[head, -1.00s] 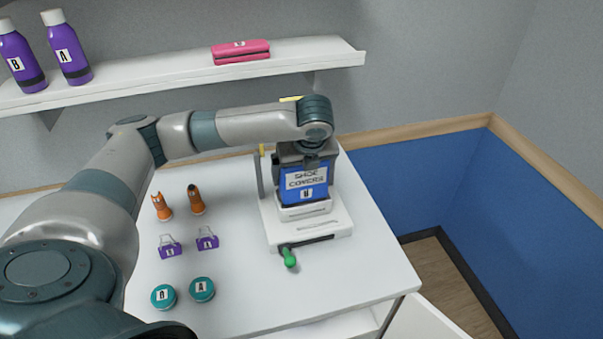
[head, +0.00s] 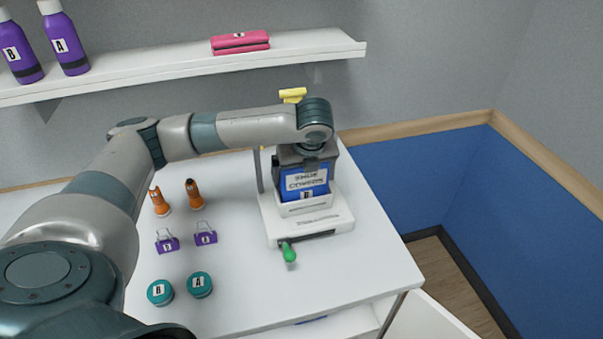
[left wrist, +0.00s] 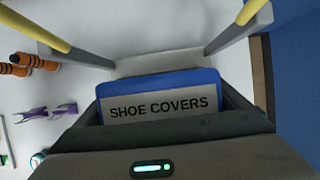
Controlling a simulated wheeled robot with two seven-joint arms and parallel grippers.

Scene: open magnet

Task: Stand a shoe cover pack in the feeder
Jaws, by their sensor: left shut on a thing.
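A blue shoe cover pack (head: 307,182) with a white label stands upright in the white feeder (head: 322,228), its lower part behind the feeder's front wall. My left gripper (head: 306,158) is above it, pointing down, shut on the pack's upper part. In the left wrist view the pack (left wrist: 165,80) shows its "SHOE COVERS" edge between the fingers. The feeder has a green-knobbed lever (head: 289,254) at its front and grey posts with yellow tops (head: 292,95). Whether the pack touches the feeder's floor is hidden. My right gripper is not in view.
Orange items (head: 194,193), purple clips (head: 205,234) and teal round tins (head: 200,284) stand on the white table (head: 252,300) left of the feeder. The shelf (head: 150,75) behind holds purple bottles (head: 65,40) and a pink folded item (head: 240,42).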

